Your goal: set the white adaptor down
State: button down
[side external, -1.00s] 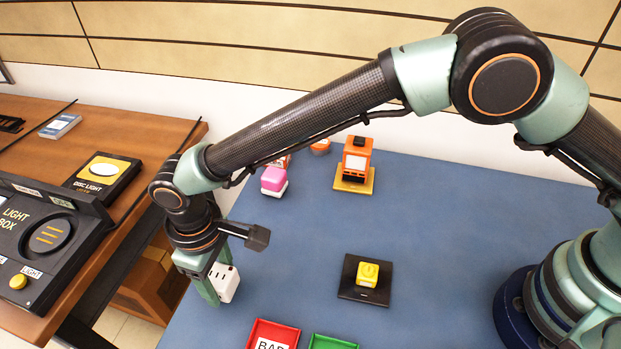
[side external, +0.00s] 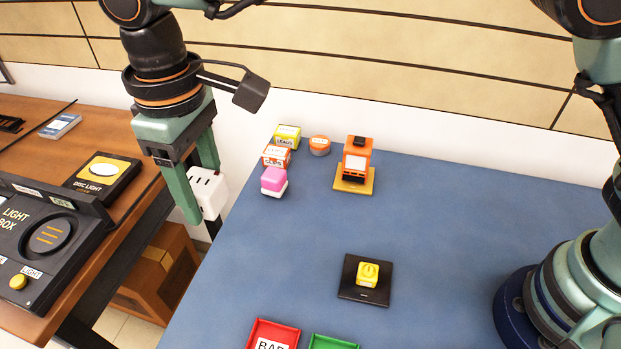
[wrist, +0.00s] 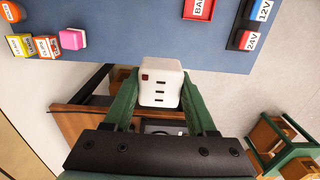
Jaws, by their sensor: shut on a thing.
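The white adaptor (side external: 208,193) is a small white block with dark slots. My gripper (side external: 199,197) is shut on it and holds it up in the air near the left edge of the blue table. In the wrist view the adaptor (wrist: 160,84) sits between the two green fingers of my gripper (wrist: 160,95), its slotted face toward the camera, with a small red mark at one corner. One finger partly covers it in the side view.
The blue table (side external: 300,240) holds a pink-and-white block (side external: 273,181), labelled boxes (side external: 287,138), an orange device (side external: 356,160), a yellow button on a black plate (side external: 367,275), and red (side external: 270,336) and green (side external: 333,342) trays. A wooden bench (side external: 100,150) stands left, across a gap.

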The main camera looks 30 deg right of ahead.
send_over(298, 237)
notch_tip(298, 237, down, 20)
dwell(0.4)
jog(key=shift+f, duration=0.1)
jog(key=shift+c, duration=1)
grip_release()
